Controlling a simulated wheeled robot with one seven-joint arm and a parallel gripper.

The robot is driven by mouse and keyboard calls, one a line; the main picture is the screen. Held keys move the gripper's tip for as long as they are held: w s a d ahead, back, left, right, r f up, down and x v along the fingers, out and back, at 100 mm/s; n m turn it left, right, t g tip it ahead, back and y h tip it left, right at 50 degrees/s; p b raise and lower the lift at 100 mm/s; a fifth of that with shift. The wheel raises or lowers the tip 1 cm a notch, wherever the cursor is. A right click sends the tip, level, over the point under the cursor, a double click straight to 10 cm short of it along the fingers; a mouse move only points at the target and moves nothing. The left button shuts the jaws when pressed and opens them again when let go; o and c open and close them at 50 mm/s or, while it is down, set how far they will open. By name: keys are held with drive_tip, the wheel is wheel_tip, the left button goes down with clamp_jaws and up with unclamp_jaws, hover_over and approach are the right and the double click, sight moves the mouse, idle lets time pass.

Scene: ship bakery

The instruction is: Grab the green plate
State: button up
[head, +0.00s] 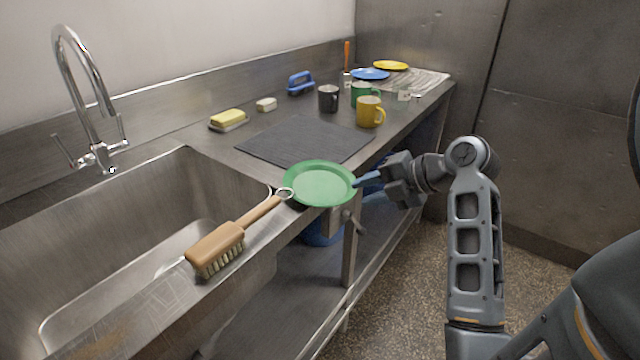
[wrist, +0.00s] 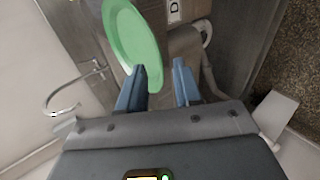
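The green plate (head: 320,183) lies at the front edge of the steel counter, right of the sink, its near side seeming to reach past the edge. My gripper (head: 365,180) is at the plate's right rim, pointing left at it. In the wrist view the plate (wrist: 130,35) is upper left, and my gripper (wrist: 160,70) has its two blue fingers spread apart. The left finger overlaps the plate's rim, and the rim's edge falls between the fingers in the picture. I cannot tell whether they touch the plate.
A wooden brush (head: 222,246) lies on the sink's front rim, its ring end close to the plate. A dark mat (head: 305,143) lies behind the plate. A yellow mug (head: 370,112), green mug (head: 358,92) and dark mug (head: 328,98) stand farther back. The sink (head: 130,255) is left.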

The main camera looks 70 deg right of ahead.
drive_tip(key=x, duration=0.3)
drive_tip(key=shift+c, duration=0.2)
clamp_jaws()
drive_tip(key=shift+r, duration=0.1)
